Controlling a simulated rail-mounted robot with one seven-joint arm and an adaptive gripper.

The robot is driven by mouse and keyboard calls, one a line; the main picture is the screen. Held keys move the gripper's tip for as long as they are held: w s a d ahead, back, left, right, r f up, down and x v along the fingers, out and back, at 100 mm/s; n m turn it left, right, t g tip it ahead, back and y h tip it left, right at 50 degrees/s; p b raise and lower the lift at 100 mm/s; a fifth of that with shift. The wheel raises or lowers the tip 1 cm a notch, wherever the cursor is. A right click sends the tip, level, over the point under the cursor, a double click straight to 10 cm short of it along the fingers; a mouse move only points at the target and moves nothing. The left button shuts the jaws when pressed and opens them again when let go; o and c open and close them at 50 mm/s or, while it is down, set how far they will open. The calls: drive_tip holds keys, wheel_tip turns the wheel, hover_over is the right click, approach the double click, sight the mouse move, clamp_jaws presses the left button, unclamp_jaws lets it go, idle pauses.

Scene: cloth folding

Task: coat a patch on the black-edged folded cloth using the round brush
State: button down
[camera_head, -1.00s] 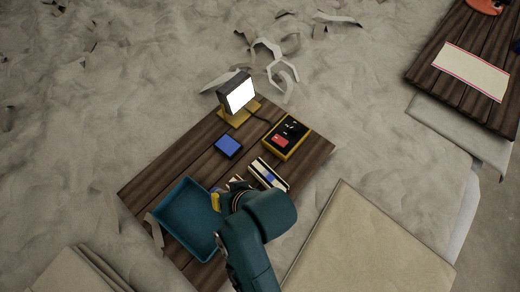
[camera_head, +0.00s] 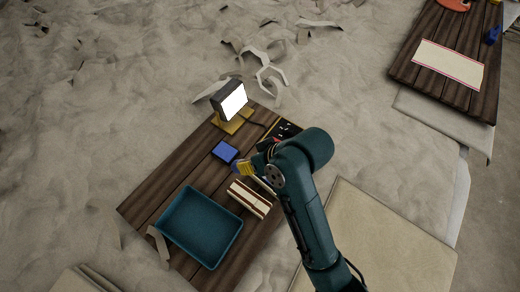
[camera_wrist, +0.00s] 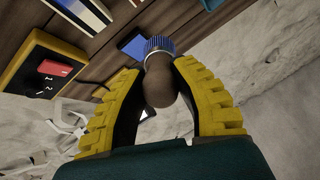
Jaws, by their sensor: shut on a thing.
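My gripper (camera_head: 247,168) is shut on the round brush, its yellow fingers on either side of the brown handle. In the wrist view the brush (camera_wrist: 160,82) has a rounded brown handle and a blue ridged end that points away from the gripper. The flat blue pad (camera_wrist: 135,47) shows just beyond that end; it also lies on the table in the head view (camera_head: 225,151). The black-edged folded cloth (camera_wrist: 83,13) has a blue area on its pale top. In the head view it is mostly hidden by my gripper. Contact between brush and pad cannot be told.
A second pale folded cloth (camera_head: 249,199) lies beside it. A teal tray (camera_head: 196,263) stands at the near left. A lit lamp (camera_head: 232,103) and a yellow-edged black box (camera_wrist: 22,70) stand farther back. A pink-edged cloth (camera_head: 447,62) lies on another table.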

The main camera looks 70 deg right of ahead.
drive_tip(key=s+d+m+h, duration=0.1)
drive_tip(key=s+d, duration=0.4)
drive_tip(key=shift+f, duration=2.2)
